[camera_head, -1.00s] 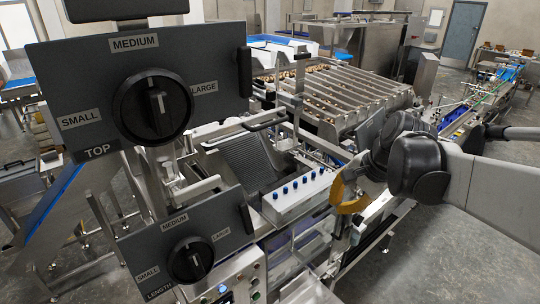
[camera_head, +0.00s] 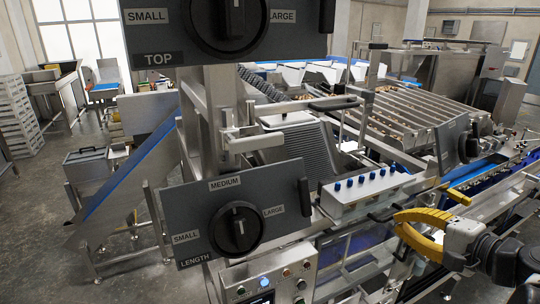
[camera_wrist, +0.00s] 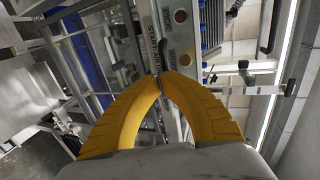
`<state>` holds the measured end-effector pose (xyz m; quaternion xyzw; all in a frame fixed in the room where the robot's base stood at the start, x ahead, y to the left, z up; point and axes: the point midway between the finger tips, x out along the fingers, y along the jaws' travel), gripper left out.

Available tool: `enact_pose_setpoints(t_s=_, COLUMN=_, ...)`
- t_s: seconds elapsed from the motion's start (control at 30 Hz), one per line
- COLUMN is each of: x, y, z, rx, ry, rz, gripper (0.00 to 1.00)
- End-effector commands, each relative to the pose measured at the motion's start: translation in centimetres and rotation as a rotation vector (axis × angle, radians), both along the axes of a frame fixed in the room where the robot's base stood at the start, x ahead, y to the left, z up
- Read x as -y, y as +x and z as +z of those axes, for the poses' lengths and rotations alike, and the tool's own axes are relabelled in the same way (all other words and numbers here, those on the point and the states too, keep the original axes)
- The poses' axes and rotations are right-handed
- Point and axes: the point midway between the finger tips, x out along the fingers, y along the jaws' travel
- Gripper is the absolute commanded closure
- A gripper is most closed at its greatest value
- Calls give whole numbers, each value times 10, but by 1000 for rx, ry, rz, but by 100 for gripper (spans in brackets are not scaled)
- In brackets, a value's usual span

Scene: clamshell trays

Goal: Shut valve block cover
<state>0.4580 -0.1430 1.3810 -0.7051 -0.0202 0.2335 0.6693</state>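A light-grey box with a row of several blue knobs (camera_head: 370,194) stands at the middle right in the head view and may be the valve block. I cannot make out a separate cover on it or tell whether one is open. My gripper (camera_head: 398,220) has yellow curved fingers and is to the right of the box, a little lower in the picture. In the wrist view my gripper (camera_wrist: 162,77) has its fingertips together, with nothing visible between them. A labelled metal panel (camera_wrist: 165,35) with round orange-brown parts lies beyond the tips.
A grey LENGTH dial panel (camera_head: 238,222) and a TOP dial panel (camera_head: 285,18) stand in front, on a metal post. A control box with buttons (camera_head: 268,283) is below. A slatted roller bed (camera_head: 415,115) lies behind. Grey floor is open at the left.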

Motion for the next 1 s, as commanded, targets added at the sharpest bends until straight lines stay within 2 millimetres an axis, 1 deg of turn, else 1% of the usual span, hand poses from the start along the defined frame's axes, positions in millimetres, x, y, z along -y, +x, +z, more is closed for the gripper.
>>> enact_pose_setpoints(t_s=0.03, x=-1, y=1, z=-3, rx=-2, ry=0, rz=1, gripper=100)
enact_pose_setpoints(t_s=0.27, x=-2, y=4, z=-6, rx=-5, ry=0, rz=2, gripper=100)
enact_pose_setpoints(t_s=0.83, x=-2, y=5, z=-5, rx=-6, ry=-1, rz=1, gripper=100)
enact_pose_setpoints(t_s=1.0, x=-3, y=8, z=-3, rx=-6, ry=-1, rz=3, gripper=100)
